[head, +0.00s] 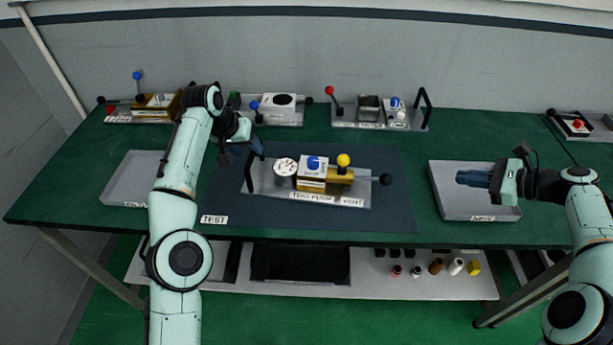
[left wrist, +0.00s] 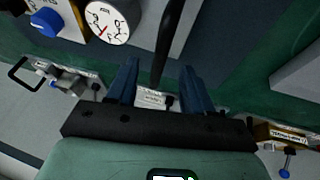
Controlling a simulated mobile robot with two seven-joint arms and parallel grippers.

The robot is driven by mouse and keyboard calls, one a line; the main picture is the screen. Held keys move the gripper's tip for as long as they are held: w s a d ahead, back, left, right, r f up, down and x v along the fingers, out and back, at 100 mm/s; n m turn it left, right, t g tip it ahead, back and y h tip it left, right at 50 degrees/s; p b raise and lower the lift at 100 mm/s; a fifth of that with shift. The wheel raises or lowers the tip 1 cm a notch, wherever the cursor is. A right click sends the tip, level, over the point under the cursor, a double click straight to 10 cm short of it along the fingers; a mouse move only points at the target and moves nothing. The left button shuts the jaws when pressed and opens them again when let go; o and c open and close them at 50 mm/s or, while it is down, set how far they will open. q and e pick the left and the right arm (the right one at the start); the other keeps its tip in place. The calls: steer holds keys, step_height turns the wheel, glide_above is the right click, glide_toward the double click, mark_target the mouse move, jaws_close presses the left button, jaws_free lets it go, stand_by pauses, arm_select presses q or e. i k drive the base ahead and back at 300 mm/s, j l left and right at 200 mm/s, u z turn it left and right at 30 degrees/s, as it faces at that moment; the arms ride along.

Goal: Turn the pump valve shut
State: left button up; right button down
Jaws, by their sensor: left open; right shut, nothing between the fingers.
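The unit on the dark mat is a grey plate (head: 280,190) with a round white gauge (head: 285,167), a white block with a blue knob (head: 313,163), a brass block with a yellow ball knob (head: 343,160), and a black-tipped lever (head: 385,179) at right. A black upright handle (head: 249,176) stands at its left end. The label seems to name a pump; which control is its valve is unclear. My left gripper (head: 257,149) is open near that handle. In the left wrist view, the handle (left wrist: 168,40) shows between and beyond the fingers (left wrist: 159,80). My right gripper (head: 460,178) is shut and empty over the right tray.
A grey tray (head: 135,178) lies at left and another tray (head: 445,205) at right. Several fixture plates with levers and knobs (head: 380,115) line the table's back. The green table (head: 415,150) has free room beside the mat. A lower shelf holds small parts.

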mark_target(313, 162)
steer(key=k+j, duration=0.8)
steer(key=k, duration=0.05)
